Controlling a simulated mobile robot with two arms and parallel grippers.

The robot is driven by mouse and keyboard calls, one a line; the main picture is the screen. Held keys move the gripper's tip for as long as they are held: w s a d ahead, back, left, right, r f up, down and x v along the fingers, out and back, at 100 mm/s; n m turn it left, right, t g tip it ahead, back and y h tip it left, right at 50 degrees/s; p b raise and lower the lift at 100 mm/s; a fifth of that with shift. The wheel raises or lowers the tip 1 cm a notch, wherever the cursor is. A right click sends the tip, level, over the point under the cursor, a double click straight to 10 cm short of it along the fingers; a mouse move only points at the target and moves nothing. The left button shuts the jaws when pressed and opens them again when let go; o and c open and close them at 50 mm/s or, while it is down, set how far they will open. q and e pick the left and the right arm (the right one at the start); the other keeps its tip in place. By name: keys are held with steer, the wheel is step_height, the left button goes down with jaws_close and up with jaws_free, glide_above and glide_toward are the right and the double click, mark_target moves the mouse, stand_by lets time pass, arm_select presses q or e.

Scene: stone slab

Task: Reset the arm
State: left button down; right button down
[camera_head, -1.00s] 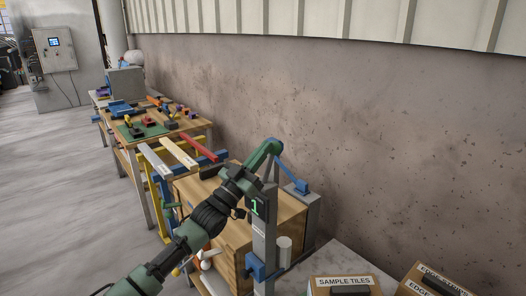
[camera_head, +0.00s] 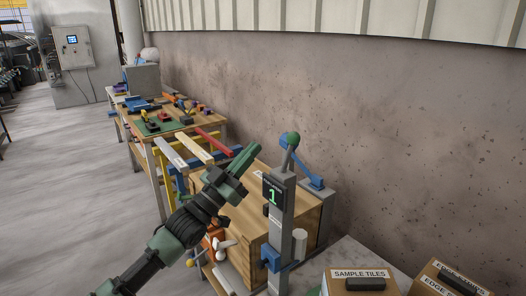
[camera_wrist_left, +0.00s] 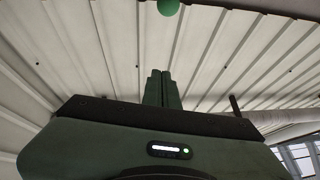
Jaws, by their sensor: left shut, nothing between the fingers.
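A grey post (camera_head: 280,235) with a small display reading "1" (camera_head: 273,193) stands in front of a wooden box. A short lever with a green ball knob (camera_head: 293,138) rises from its top. A blue arm (camera_head: 301,163) slants down behind the knob to a blue part on a grey block. My left gripper (camera_head: 254,149) is shut and empty, to the left of the knob with a gap between them. In the left wrist view, the shut fingers (camera_wrist_left: 161,88) point up, and the green knob (camera_wrist_left: 168,6) shows beyond them at the top edge. My right gripper is not in view.
The wooden box (camera_head: 312,212) stands close behind the post. A box labelled "SAMPLE TILES" (camera_head: 360,273) and another box (camera_head: 452,280) stand at lower right. A workbench with tools (camera_head: 172,118) is farther back. The floor at left is clear.

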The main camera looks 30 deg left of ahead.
arm_select(q)
steer(key=shift+s+a, duration=0.15)
steer(key=shift+s, duration=0.35)
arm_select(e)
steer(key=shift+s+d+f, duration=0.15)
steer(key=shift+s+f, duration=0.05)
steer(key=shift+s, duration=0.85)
arm_select(q)
steer(key=shift+s, duration=0.1)
